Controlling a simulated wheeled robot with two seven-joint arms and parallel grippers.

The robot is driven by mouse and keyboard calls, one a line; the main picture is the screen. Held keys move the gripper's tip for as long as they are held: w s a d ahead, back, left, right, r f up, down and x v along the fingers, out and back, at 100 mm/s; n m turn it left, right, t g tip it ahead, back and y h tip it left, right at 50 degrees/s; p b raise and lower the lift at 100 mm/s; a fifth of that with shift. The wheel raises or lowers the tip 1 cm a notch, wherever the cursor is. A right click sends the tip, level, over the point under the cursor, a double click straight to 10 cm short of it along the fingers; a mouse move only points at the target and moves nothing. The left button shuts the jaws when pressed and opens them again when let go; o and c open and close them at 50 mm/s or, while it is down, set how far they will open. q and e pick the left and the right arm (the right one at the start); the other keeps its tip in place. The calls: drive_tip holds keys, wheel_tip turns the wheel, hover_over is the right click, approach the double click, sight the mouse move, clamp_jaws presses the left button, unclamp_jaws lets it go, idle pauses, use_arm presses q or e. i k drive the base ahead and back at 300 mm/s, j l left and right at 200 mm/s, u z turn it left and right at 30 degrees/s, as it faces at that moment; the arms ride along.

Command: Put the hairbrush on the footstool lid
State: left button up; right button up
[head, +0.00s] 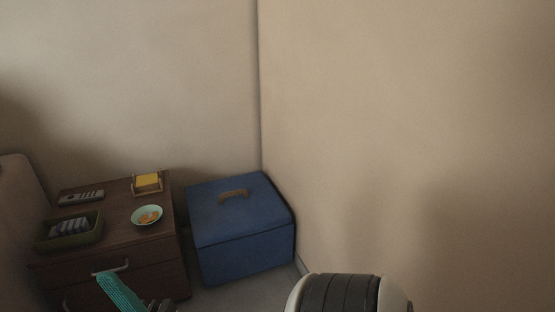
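The footstool (240,252) is a blue box in the corner, with its lid down. A curved brown piece (233,194), which looks like a handle, lies on the lid's top. A long teal ridged thing, which I take for the hairbrush (119,291), slants up from the bottom edge in front of the dresser. Its lower end meets the dark tip of my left gripper (162,306), which looks shut on it. Most of that gripper is cut off by the frame. The hairbrush is apart from the footstool, to its lower left. My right gripper is not in view.
A dark wooden drawer unit (165,255) stands left of the footstool. On it are a remote (81,197), a green tray (45,240) with grey rolled items, a yellow block on a stand (147,183) and a pale bowl (138,219). Walls close in behind and right of the footstool.

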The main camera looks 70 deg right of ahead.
sight(246, 209)
drive_tip(key=z, duration=2)
drive_tip(key=i+j+z, duration=0.25)
drive_tip(key=z, duration=0.2)
drive_tip(key=i+j+z, duration=0.15)
drive_tip(key=j+z, duration=0.25)
drive_tip(key=i+j+z, duration=0.15)
drive_tip(key=j+z, duration=0.3)
drive_tip(key=i+j, duration=0.1)
drive_tip(key=j, duration=0.35)
drive_tip(key=i+j, duration=0.1)
drive_tip(key=j, duration=0.4)
